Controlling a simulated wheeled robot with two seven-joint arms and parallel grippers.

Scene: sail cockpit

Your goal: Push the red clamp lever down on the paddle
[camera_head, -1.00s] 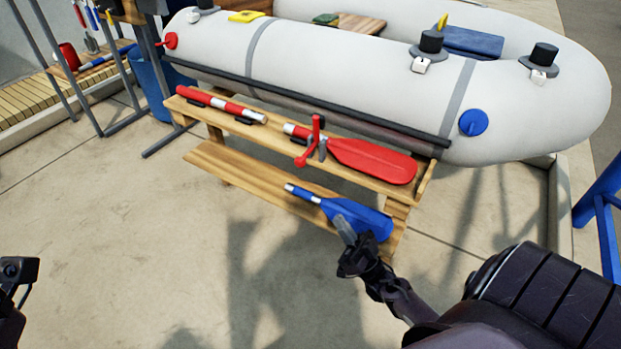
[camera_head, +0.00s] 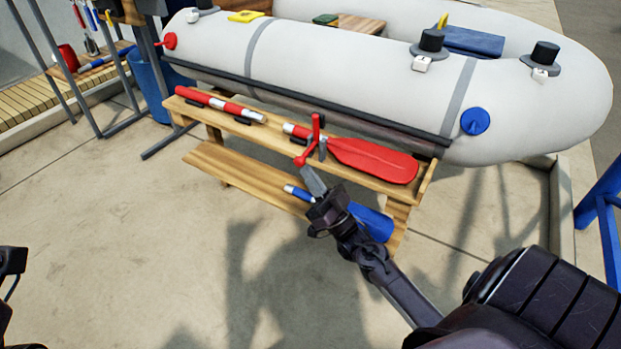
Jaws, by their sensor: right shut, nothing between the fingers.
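The red clamp lever (camera_head: 316,127) stands up at the neck of the red paddle (camera_head: 374,159) on the upper wooden shelf. A red knob (camera_head: 299,162) sits at the lever's lower front end. My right gripper (camera_head: 309,173) is shut and empty, its fingertips just below the knob; I cannot tell whether they touch. My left gripper (camera_head: 12,262) shows only in part at the left edge, and its fingers are out of view.
A blue paddle (camera_head: 372,222) lies on the lower shelf (camera_head: 235,175), partly hidden by my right gripper. A red and white shaft (camera_head: 222,104) lies on the upper shelf at left. A white inflatable boat (camera_head: 340,75) stands close behind the bench.

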